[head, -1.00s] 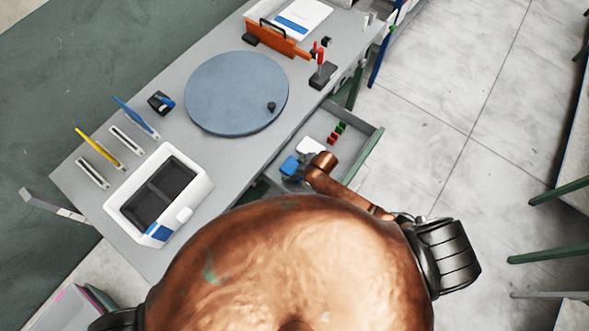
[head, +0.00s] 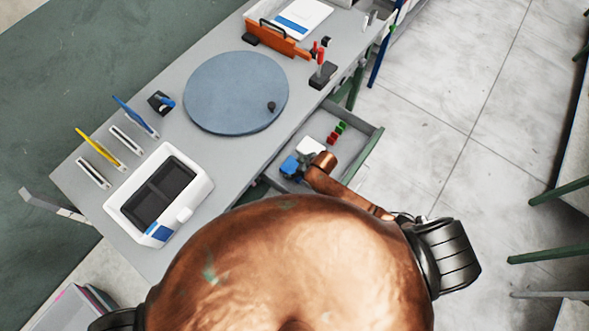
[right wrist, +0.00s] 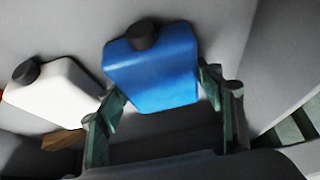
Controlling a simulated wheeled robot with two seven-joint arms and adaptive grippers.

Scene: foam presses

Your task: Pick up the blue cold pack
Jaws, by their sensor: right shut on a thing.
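The blue cold pack (head: 289,166) is in the open drawer under the bench, beside a white pack. In the right wrist view the blue pack (right wrist: 152,72) has a dark round cap and sits between the two green fingers. My right gripper (right wrist: 160,100) is shut on it. In the head view my right gripper (head: 303,164) is small and partly hidden by my copper wrist. I cannot tell whether the pack touches the drawer floor. My left gripper is not in view.
The white pack (head: 309,147) with a dark cap lies close by; it also shows in the right wrist view (right wrist: 58,95). Small red and green pieces (head: 336,133) lie farther back in the drawer (head: 366,150). The bench above holds a round blue-grey disc (head: 236,92) and a white device (head: 187,172).

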